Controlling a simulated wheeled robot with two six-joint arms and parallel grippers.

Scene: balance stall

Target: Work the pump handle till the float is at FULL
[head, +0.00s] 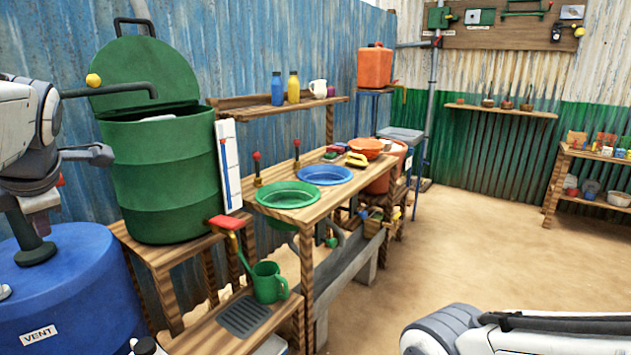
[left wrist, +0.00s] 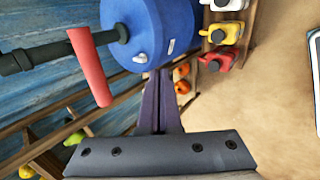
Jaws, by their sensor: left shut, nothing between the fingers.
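A red hand grip (left wrist: 90,68) sits across a dark pump pipe (left wrist: 45,55) beside the blue drum (left wrist: 160,35) in the left wrist view. In the head view the blue drum (head: 75,300), marked VENT, stands at the lower left, and my arm hides most of the pump. My left gripper (head: 103,155) is above the drum; its dark fingers (left wrist: 160,75) are shut and empty, apart from the red grip. A white gauge board (head: 229,165) with a blue strip and a red mark stands against the green drum (head: 165,185); its lettering is too small to read.
A dark spout (head: 125,90) reaches over the open green drum. A bench with a green basin (head: 287,195) and blue basin (head: 325,175) stands right of it. A green watering can (head: 268,283) stands below.

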